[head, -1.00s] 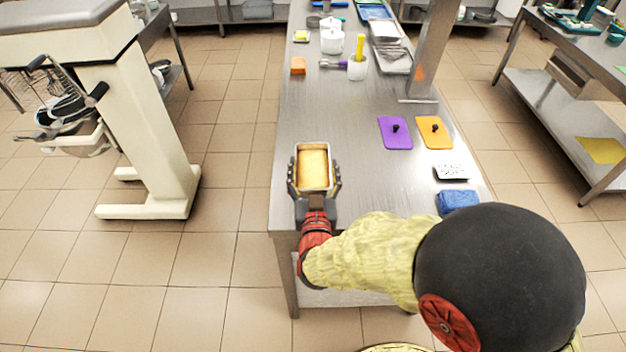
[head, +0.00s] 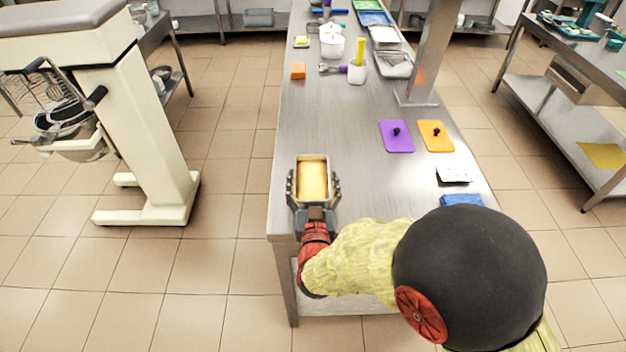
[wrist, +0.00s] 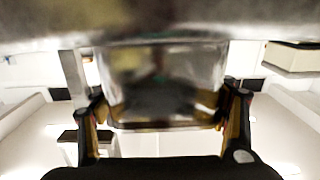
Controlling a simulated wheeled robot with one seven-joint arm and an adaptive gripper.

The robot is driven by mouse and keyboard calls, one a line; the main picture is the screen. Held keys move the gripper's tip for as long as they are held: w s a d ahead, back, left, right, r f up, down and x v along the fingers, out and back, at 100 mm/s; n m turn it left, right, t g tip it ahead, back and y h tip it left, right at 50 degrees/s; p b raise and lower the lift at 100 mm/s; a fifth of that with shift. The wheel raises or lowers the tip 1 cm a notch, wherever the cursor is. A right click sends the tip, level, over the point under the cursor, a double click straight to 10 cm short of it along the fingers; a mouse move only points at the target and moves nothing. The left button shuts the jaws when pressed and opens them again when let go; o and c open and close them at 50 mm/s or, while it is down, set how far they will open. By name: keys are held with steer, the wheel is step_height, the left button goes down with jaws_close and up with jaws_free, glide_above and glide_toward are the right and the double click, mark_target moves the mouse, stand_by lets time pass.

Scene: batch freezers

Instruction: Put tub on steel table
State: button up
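The tub (head: 313,178) is a rectangular metal pan with pale yellow contents, upright above the near left corner of the steel table (head: 345,185). My gripper (head: 313,188) has one finger on each side of the tub and is shut on it. In the wrist view the tub (wrist: 160,85) fills the space between the two fingers (wrist: 165,112). A blurred grey metal surface runs along the top of that view, close against the tub. I cannot tell whether the tub's base touches the tabletop.
Purple (head: 396,136) and orange (head: 435,135) lids, a small tray (head: 454,174) and a blue cloth (head: 461,199) lie to the right. A post (head: 430,55) rises at right. The table's middle is clear.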

steer(key=o, duration=0.3)
steer(key=shift+r, duration=0.15)
steer(key=shift+s+p, duration=0.25)
steer(key=shift+p, duration=0.05)
steer(key=s+p, duration=0.2)
steer(key=s, duration=0.9)
steer(key=shift+s, duration=0.3)
steer(key=shift+a, duration=0.1)
